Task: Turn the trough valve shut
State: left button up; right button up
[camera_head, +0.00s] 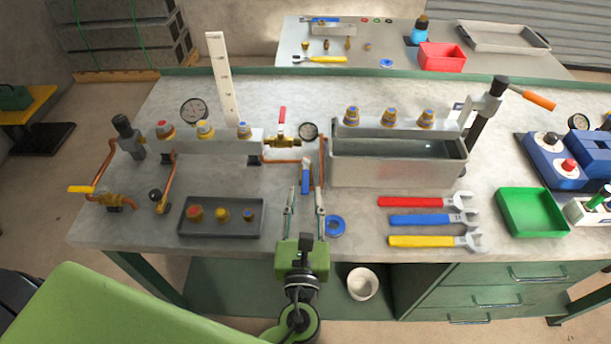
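A grey metal trough (395,170) with dark liquid inside stands on the bench, right of centre. Left of it, a valve with a blue lever (306,182) joins the copper pipework; its lever points toward me. A brass valve with a red lever (283,114) sits behind it, that lever upright. Which one is the trough valve is not labelled. My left gripper (305,195) is open, its two fingers pointing away from me, one on each side of the blue lever in the picture. I cannot tell whether they touch it. My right gripper is not in view.
A dark tray with fittings (221,233) lies left of my gripper. A blue ring (335,226) lies close at its right, then red, blue and yellow wrenches (425,241) and a green tray (553,229). A yellow-lever valve (82,189) is far left.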

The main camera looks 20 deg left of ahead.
aim_at(306, 169)
pick_arm(q)
jog(key=x, duration=0.5)
jog(key=shift+w+p, duration=0.15)
jog(key=shift+p, duration=0.25)
grip_shut()
